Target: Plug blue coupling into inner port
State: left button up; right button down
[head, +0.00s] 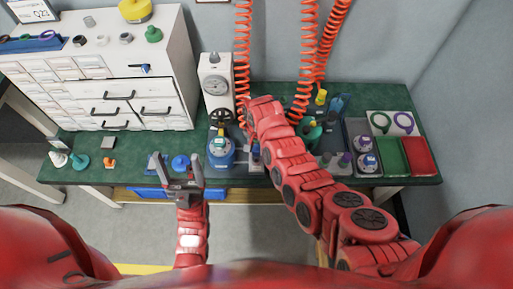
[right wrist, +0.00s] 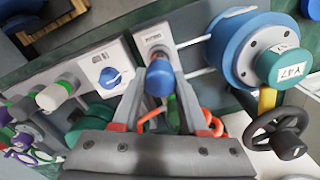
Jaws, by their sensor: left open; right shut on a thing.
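My right gripper (right wrist: 158,105) is shut on the blue coupling (right wrist: 160,78) in the right wrist view. The coupling is upright between the fingertips, in front of a pale labelled plate (right wrist: 155,38) on a grey block. The port is hidden behind the coupling, and I cannot tell whether the coupling is seated in it. An orange-red hose (right wrist: 205,122) shows behind the fingers. In the head view my right arm covers most of this spot. My left gripper (head: 179,185) is open and empty at the bench's front edge, near a blue round part (head: 180,162).
A blue vessel (right wrist: 245,50) with a green cap stands right of the coupling, near a black handwheel (right wrist: 278,132). A plate with a blue knob (right wrist: 110,77) is on the left. The drawer cabinet (head: 100,75) and gauge tower (head: 215,80) stand behind. Red coiled hoses (head: 307,60) hang down.

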jog(key=shift+f+b, duration=1.35)
jog(key=shift+f, duration=0.1)
dwell(0.4)
jog(key=shift+c, duration=1.8)
grip_release()
jog(key=shift+r, duration=0.15)
notch_tip(320, 180, up, 7)
jog(key=shift+w+a+r+b, duration=0.1)
jog(key=shift+b, duration=0.75)
notch_tip(320, 180, up, 10)
jog(key=p, duration=0.6)
